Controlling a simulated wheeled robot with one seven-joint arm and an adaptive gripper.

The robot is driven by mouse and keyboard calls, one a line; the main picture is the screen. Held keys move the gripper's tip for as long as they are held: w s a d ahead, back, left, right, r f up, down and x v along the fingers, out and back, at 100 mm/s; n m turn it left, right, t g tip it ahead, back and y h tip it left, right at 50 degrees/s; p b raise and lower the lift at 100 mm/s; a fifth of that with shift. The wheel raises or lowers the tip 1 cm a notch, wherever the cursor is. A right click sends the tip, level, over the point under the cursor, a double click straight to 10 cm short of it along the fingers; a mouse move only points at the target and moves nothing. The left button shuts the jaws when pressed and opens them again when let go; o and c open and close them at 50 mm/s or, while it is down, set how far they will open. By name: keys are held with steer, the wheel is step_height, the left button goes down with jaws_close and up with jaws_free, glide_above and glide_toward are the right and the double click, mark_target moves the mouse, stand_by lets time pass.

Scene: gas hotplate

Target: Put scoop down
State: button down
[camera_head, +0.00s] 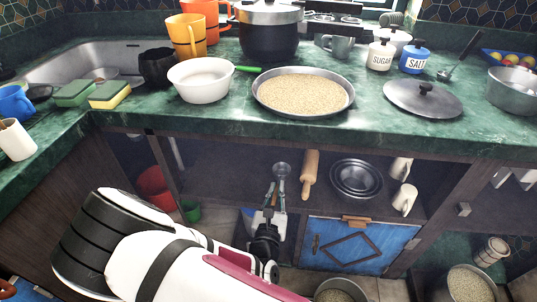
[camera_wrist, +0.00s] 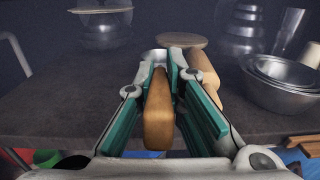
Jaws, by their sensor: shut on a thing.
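My gripper (camera_head: 271,205) reaches into the open lower cabinet. In the wrist view my gripper (camera_wrist: 163,75) is shut on the wooden handle (camera_wrist: 157,115) of the scoop. The scoop's metal head (camera_wrist: 153,56) points away, into the cabinet, partly hidden by the fingers. In the head view the scoop (camera_head: 281,172) shows as a small metal shape beyond the fingertips, left of the rolling pin. The scoop is over the cabinet shelf (camera_wrist: 70,105); I cannot tell whether it touches it.
A wooden rolling pin (camera_head: 310,174) lies close to the right, also in the wrist view (camera_wrist: 205,78). Nested metal bowls (camera_head: 357,178) and white mugs (camera_head: 404,199) stand farther right. The shelf left of my gripper is clear. The green counter (camera_head: 225,118) overhangs the cabinet.

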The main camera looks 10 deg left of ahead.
steer(key=shift+s+a+f+y, duration=0.2)
steer(key=shift+a+y, duration=0.1)
steer(key=shift+a, duration=0.05)
steer(key=shift+n, duration=0.3)
steer(key=w+a+b, duration=0.1)
steer(key=w, duration=0.4)
steer(key=w+a+f+b, duration=0.1)
steer(key=w+a+b, duration=0.1)
steer(key=w, duration=0.2)
steer(key=w+a+b, duration=0.1)
steer(key=w+a, duration=0.1)
steer(key=w, duration=0.3)
steer(key=shift+w+f, duration=0.35)
steer(key=shift+f, duration=0.05)
steer(key=shift+w+f+b, duration=0.15)
steer(key=shift+f+b, duration=0.55)
steer(key=shift+f, duration=0.2)
steer(key=shift+w+f+b, duration=0.1)
steer(key=shift+f+b, duration=0.55)
steer(key=shift+f, duration=0.2)
steer(key=shift+f, duration=0.1)
steer(key=c, duration=1.7)
jaws_free()
steer(key=shift+f, duration=0.1)
